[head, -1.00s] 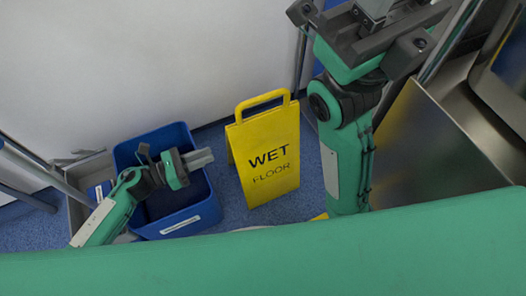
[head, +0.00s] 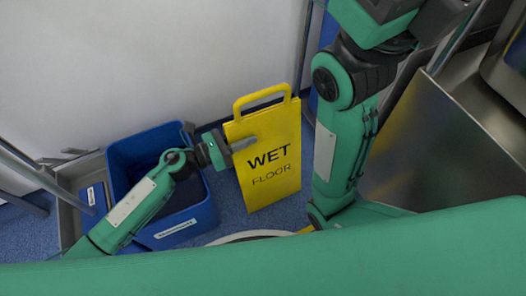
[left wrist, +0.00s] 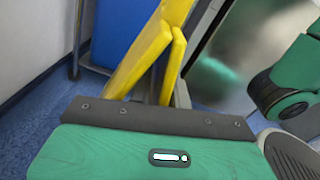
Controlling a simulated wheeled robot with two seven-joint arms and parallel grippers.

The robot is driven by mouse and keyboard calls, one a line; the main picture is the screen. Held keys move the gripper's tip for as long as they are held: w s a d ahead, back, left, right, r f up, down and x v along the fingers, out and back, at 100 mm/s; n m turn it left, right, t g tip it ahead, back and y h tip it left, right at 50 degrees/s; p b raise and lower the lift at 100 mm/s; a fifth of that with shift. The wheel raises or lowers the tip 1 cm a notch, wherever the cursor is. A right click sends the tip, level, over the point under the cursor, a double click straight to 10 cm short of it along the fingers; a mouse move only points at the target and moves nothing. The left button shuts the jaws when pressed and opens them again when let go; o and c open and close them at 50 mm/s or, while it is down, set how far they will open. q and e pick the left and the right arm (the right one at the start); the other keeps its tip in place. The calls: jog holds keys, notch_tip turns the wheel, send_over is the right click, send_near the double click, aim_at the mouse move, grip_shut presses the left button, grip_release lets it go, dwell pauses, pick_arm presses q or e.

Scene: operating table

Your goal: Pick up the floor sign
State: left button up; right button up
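The yellow floor sign (head: 268,190) stands upright on the blue floor, with "WET FLOOR" on its front and a loop handle on top. The left wrist view shows the sign (left wrist: 146,62) edge-on, its two panels leaning together. My left gripper (head: 243,144) is at the sign's upper left edge, its grey fingertip area overlapping that edge in the head view. I cannot tell whether it touches the sign or how far its fingers are apart. My right arm rises right of the sign, and its gripper is outside the head view.
A blue bin (head: 150,140) stands left of the sign, under my left arm. A grey tray (head: 70,178) lies farther left. A steel cabinet (head: 430,150) fills the right side. The white wall (head: 130,60) is behind.

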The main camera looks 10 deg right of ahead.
pick_arm(q)
jog(key=shift+w+d, duration=0.15)
jog(key=shift+d, duration=0.25)
jog(key=shift+c, duration=0.2)
grip_shut()
dwell(1.0)
